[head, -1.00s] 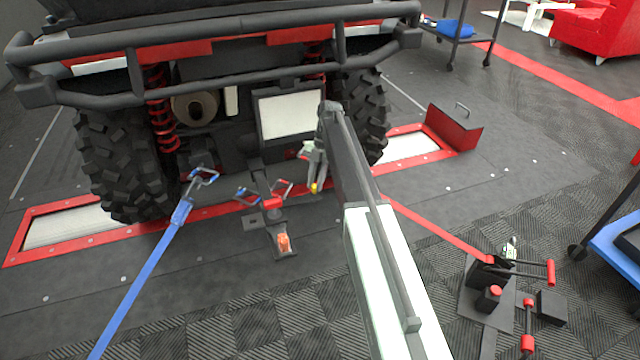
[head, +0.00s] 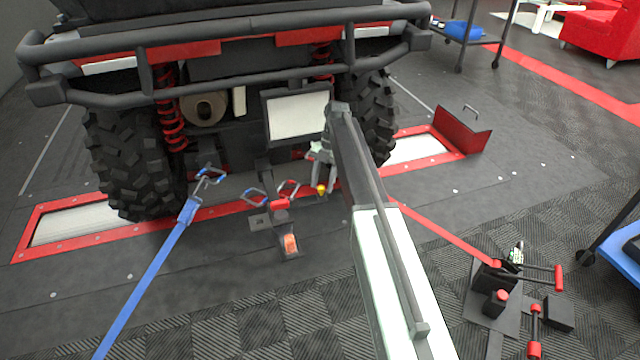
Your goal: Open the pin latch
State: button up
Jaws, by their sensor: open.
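A small yellow knob (head: 322,189) shows low behind the vehicle, right of the red hitch piece (head: 280,204). It may belong to the pin latch; the latch's body is hidden or too small to make out. My gripper (head: 322,186) points down at the knob with its jaws open. One finger shows on each side of the knob in the picture. I cannot tell whether they touch it or are at its depth. My arm hides what is right of and behind the gripper.
A blue strap (head: 150,275) runs to the vehicle's rear. A red strap (head: 445,236) runs right to a lever unit (head: 492,275). The vehicle's tube bumper (head: 240,85) overhangs at the back.

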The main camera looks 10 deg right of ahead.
jog(key=p+v, duration=0.6)
jog(key=v, duration=0.1)
jog(key=shift+d+r, duration=0.15)
jog(key=shift+r, duration=0.05)
jog(key=shift+w, duration=0.1)
jog(key=s+m+t+h+p, duration=0.1)
jog(key=s+m+t+h, duration=0.2)
jog(key=s+m, duration=2.45)
notch_tip(320, 180, up, 37)
jog(key=p, duration=3.8)
jog(key=shift+m, duration=0.45)
